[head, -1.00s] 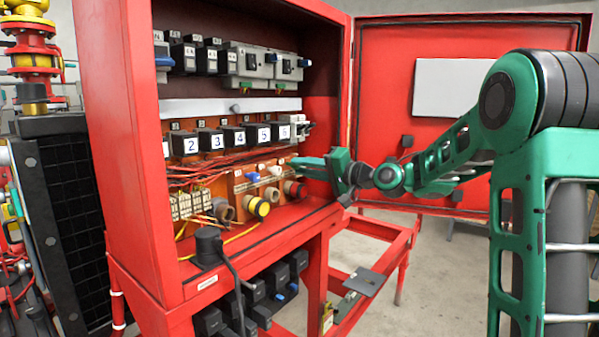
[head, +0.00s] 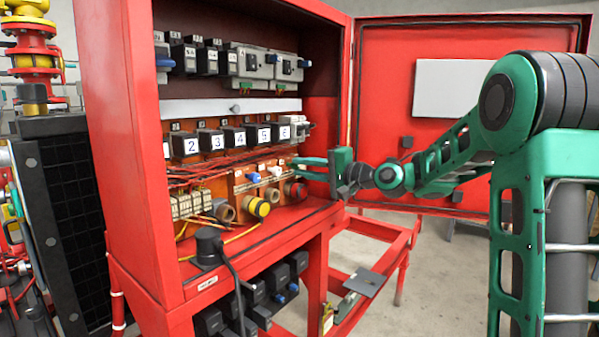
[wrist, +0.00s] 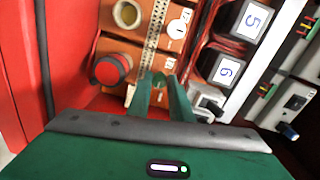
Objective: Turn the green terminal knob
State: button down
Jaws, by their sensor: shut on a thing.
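The green terminal knob (wrist: 159,78) shows in the wrist view as a small round green end between my fingertips, on the orange terminal panel. My gripper (wrist: 160,84) is shut on it, one green finger on each side. In the head view my gripper (head: 298,167) reaches into the red cabinet from the right, its fingers at the right end of the terminal row. The knob cannot be made out clearly there.
Numbered black blocks (head: 245,137) and red wires run above the terminals. The cabinet's right wall (head: 322,130) is near my gripper. The open door (head: 385,60) stands behind my arm.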

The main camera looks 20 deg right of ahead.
jog(key=c, duration=1.6)
grip_release()
jog(key=shift+d+f, duration=0.25)
jog(key=shift+d, duration=0.05)
jog(key=shift+a+r, duration=0.1)
jog(key=shift+s, duration=0.1)
jog(key=v, duration=1)
jog(key=shift+s, duration=0.15)
